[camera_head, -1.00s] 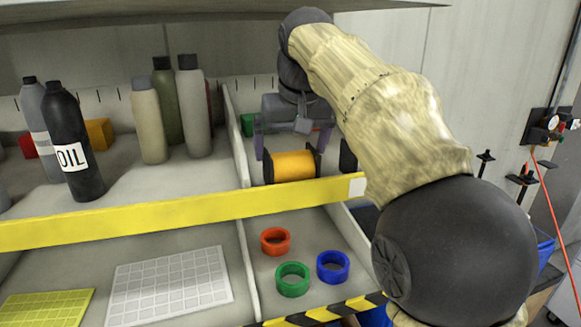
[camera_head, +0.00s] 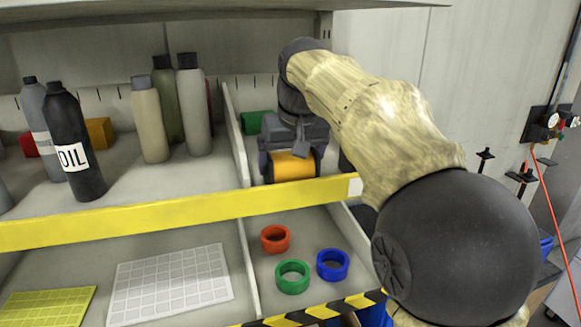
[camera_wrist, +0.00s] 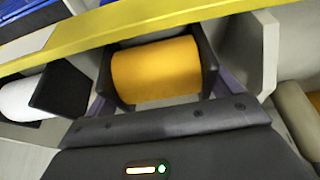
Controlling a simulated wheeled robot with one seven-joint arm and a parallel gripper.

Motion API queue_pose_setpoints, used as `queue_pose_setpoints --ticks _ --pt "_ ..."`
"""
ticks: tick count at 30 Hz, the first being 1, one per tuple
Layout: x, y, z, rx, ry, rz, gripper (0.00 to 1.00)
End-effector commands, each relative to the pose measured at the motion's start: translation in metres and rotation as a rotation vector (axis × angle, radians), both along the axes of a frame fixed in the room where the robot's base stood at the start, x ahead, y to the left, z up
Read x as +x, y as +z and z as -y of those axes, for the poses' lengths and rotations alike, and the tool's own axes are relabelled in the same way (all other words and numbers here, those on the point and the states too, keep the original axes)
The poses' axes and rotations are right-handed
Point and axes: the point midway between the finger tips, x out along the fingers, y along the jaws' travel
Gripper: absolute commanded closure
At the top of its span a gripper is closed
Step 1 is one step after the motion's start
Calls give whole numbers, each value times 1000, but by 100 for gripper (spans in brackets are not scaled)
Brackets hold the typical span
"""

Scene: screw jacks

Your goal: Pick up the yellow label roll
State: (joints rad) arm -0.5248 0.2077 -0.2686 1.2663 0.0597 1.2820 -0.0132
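The fingers look spread around the roll; firm contact is not visible. The roll still rests on the shelf.
A white roll (camera_wrist: 22,98) with a dark end plate stands close beside one finger. A divider (camera_head: 233,135) and yellow shelf lip (camera_head: 180,212) border the compartment. A green box (camera_head: 252,122) is behind; bottles, including black OIL (camera_head: 72,140), stand left. Coloured rings (camera_head: 292,277) lie below.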

Motion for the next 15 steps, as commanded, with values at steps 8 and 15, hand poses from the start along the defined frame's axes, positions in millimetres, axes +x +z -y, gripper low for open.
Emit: queue_pose_setpoints --ticks 8,15 --pt "0 1 0 1 0 2 39" --pt "0 7 0 1 0 2 39"
